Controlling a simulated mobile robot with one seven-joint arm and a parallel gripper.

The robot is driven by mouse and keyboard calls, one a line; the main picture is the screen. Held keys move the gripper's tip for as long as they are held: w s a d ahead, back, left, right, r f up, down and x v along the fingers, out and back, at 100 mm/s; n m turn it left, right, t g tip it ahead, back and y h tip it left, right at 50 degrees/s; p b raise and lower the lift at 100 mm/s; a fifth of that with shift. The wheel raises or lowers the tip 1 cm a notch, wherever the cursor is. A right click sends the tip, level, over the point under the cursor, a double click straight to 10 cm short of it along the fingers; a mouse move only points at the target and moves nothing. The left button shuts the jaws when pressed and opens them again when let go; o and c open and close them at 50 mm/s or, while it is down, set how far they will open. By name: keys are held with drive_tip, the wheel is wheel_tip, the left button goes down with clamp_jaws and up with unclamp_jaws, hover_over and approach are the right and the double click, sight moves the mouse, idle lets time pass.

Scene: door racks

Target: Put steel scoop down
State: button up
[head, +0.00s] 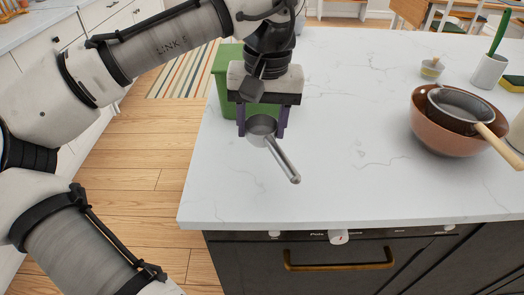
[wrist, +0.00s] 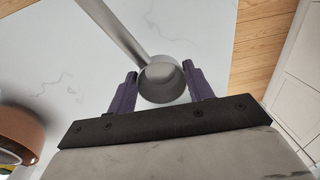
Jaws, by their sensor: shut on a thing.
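The steel scoop (head: 263,128) is a small round metal cup with a long straight handle. In the head view it is at the left part of the white countertop (head: 340,190), its handle pointing toward the front right. My gripper (head: 262,130) is shut on the scoop, with its purple fingers on either side of the cup. In the wrist view the scoop (wrist: 161,80) sits between the fingertips of my gripper (wrist: 160,82), its handle running to the upper left. I cannot tell whether the scoop touches the countertop.
A copper bowl (head: 440,137) with a wooden-handled strainer (head: 462,104) stands at the right. A white cup (head: 489,72) and a small bowl (head: 431,69) stand farther back. A green bin (head: 224,85) is behind my gripper at the counter's left edge. The middle of the countertop is clear.

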drive_tip(key=shift+f, duration=3.45)
drive_tip(key=shift+f, duration=0.15)
drive_tip(key=o, duration=1)
drive_tip(key=r, duration=1.2)
drive_tip(key=shift+d+r, duration=0.15)
drive_tip(key=shift+d, duration=0.25)
